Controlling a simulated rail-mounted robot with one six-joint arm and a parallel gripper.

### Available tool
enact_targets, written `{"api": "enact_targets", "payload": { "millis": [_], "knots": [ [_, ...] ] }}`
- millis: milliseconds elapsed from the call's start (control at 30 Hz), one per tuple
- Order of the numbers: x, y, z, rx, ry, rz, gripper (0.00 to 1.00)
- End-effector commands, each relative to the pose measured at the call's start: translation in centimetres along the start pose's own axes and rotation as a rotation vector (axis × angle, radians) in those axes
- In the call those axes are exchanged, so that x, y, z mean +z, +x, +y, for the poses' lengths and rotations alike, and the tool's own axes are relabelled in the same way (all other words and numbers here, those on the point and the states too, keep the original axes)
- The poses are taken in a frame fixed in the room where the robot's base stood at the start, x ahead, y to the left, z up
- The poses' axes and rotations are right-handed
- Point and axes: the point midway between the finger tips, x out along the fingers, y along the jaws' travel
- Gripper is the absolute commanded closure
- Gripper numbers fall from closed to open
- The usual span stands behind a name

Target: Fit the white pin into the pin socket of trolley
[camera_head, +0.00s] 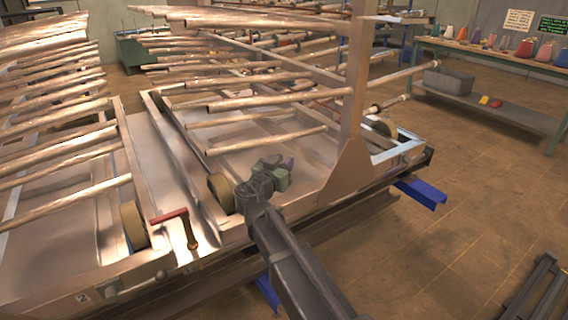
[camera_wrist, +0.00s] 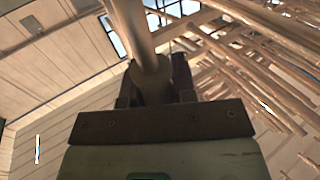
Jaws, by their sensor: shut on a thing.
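The trolley (camera_head: 170,125) is a pale metal frame with wheels and rows of long rods, and it fills the left and middle of the head view. My gripper (camera_head: 284,172) is low over the trolley's near side, right of a tan wheel. In the wrist view, my gripper (camera_wrist: 154,92) is shut around the lower end of a pale round rod (camera_wrist: 128,22), which looks like the white pin. The rod runs up out of the picture. In the head view I cannot make out the pin in the jaws. I cannot tell which part is the pin socket.
A thick upright post (camera_head: 352,100) with a flared foot stands just right of my gripper. Several rods overhang from behind. A red-handled crank (camera_head: 170,216) is to the left. A green bench (camera_head: 480,105) with flasks stands back right. The tiled floor at right is mostly clear.

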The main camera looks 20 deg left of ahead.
Motion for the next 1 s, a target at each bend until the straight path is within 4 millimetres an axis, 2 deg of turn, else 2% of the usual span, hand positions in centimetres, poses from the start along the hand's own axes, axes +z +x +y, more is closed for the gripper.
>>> {"api": "enact_targets", "payload": {
  "millis": [367, 567, 800, 1000],
  "knots": [
    [0.0, -0.1, 0.0, 0.0, 0.0, 0.0, 0.98],
    [1.6, -0.1, 0.0, 0.0, 0.0, 0.0, 0.98],
    [4.7, -0.1, 0.0, 0.0, 0.0, 0.0, 0.98],
    [5.9, -0.1, 0.0, 0.0, 0.0, 0.0, 0.98]
  ]
}}
